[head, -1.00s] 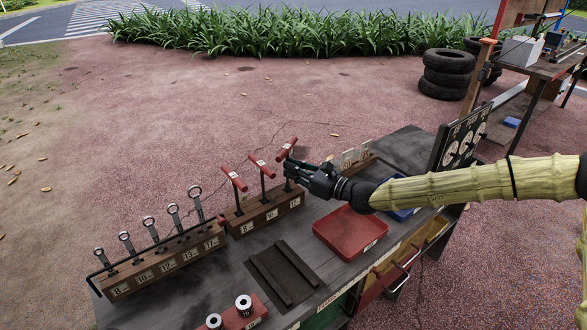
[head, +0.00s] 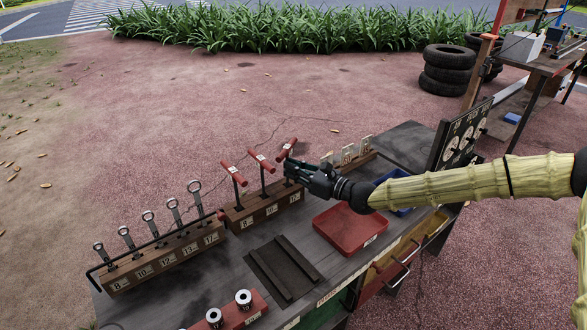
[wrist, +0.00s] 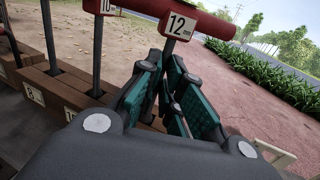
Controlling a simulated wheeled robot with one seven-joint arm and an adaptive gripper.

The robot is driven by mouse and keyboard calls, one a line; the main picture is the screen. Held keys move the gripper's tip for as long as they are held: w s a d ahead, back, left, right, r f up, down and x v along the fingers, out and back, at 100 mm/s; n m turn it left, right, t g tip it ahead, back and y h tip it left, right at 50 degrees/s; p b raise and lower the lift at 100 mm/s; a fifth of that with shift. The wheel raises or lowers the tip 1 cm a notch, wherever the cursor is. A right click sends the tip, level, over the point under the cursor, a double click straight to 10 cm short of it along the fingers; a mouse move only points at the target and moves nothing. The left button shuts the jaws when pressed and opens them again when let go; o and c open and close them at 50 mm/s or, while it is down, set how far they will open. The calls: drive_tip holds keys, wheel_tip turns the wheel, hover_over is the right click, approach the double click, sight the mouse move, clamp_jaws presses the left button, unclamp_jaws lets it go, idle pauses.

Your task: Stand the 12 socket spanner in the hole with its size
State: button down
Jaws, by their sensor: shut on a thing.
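The 12 socket spanner (head: 287,148) has a red T-handle and a dark shaft; its "12 mm" tag shows in the wrist view (wrist: 180,26). My gripper (head: 290,169) is shut on its shaft below the handle; the fingers (wrist: 165,95) close round it in the wrist view. The spanner is roughly upright over the right end of the wooden block (head: 246,218), at the label 12. The gripper hides its lower end in the wrist view, so I cannot tell how deep it sits. Two similar red-handled spanners (head: 233,172) (head: 261,160) stand in the block's 8 and 10 places.
A rack of ring spanners (head: 165,258) stands to the left. A red tray (head: 350,230) lies in front of my gripper, and a dark grooved mat (head: 284,268) is left of it. Small numbered cards (head: 347,153) stand behind my gripper. A dial board (head: 462,140) stands at the right.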

drive_tip(key=c, duration=1.5)
unclamp_jaws()
drive_tip(key=shift+f, duration=0.1)
drive_tip(key=v, duration=1.2)
